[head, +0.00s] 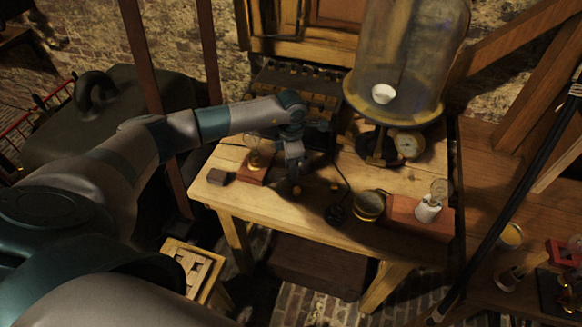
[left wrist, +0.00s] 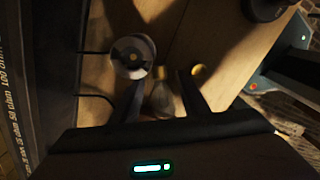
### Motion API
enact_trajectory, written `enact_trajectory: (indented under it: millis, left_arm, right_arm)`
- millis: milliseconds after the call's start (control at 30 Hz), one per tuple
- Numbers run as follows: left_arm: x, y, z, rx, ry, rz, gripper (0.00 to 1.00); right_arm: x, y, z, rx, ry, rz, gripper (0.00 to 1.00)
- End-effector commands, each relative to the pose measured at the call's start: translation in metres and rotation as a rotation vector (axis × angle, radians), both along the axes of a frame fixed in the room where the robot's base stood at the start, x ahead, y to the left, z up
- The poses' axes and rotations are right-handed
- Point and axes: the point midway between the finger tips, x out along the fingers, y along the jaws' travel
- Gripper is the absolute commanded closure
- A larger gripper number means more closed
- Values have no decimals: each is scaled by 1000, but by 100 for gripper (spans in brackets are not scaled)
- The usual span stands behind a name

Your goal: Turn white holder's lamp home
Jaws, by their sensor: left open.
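The white holder (head: 428,212) stands on a red-brown block at the right of the table, with a round glass lamp (head: 439,188) on top. How far its lamp is seated is too small to tell. My left gripper (head: 295,187) points down over the front middle of the table, well left of the white holder. In the left wrist view, its fingers (left wrist: 160,78) are apart. A pale, bulb-like glass thing (left wrist: 162,100) shows between them, touching neither clearly. A second glass lamp (head: 254,158) stands on a wooden base left of the gripper. My right gripper is out of view.
A large glass bell jar (head: 405,60) stands at the back right, with a dial gauge (head: 408,145) below it. A round brass-edged container (head: 369,205) sits left of the white holder. A dark cable ends in a round black piece (head: 337,214). A small dark block (head: 219,177) lies front left.

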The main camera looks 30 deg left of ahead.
Motion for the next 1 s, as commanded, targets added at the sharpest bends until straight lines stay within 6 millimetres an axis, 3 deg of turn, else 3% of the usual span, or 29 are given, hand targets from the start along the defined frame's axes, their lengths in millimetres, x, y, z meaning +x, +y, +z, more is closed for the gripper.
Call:
enact_trajectory:
  millis: [467,667,1000]
  left_arm:
    - [0,0,-11,0,0,0,59]
    - [0,0,-11,0,0,0,100]
    - [4,-2,-12,32,29,-27,100]
  right_arm:
    - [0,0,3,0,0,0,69]
    - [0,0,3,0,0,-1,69]
    - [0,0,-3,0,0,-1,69]
